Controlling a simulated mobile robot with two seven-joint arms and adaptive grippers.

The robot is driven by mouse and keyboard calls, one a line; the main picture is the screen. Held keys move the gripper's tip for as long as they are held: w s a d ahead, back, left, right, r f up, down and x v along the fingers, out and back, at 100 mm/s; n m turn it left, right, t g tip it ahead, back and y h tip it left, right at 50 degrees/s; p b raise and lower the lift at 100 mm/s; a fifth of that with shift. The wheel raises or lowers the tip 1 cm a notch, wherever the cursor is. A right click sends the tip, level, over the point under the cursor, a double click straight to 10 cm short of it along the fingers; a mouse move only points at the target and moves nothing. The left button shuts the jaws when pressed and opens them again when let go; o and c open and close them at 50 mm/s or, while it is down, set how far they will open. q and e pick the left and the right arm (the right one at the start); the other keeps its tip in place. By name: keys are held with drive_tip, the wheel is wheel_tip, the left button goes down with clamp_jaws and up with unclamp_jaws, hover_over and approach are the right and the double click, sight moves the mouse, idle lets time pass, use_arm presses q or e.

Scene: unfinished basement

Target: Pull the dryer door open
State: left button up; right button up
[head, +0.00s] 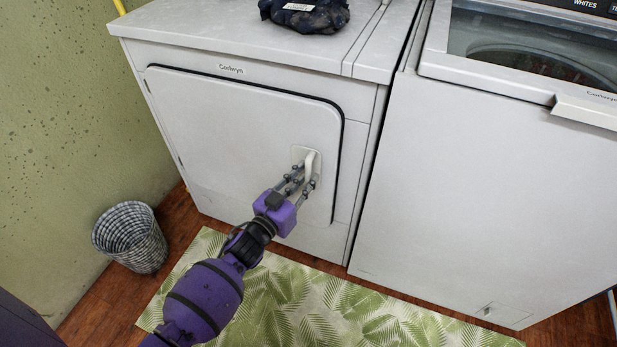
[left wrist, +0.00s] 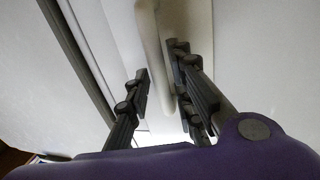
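The white dryer (head: 250,52) stands at the left, against the wall corner. Its door (head: 230,130) sits flush in the front, outlined by a dark seam along the top and right edge. The pale door handle (head: 310,162) is on the door's right side; it also shows in the left wrist view (left wrist: 152,40). My left gripper (head: 302,178) reaches the handle with its fingers apart. In the left wrist view, the gripper (left wrist: 163,80) has fingers on both sides of the handle. A gap shows on the left side; the right-hand fingers are close to it, contact unclear.
A white washer (head: 480,190) with a glass lid stands to the right. A dark bundle (head: 305,14) lies on the dryer. A woven basket (head: 130,238) stands on the floor at left. A leaf-patterned mat (head: 330,310) lies in front of the machines.

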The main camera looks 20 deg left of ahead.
use_arm(q)
drive_tip(key=shift+x, duration=0.8)
clamp_jaws()
drive_tip(key=shift+s, duration=0.15)
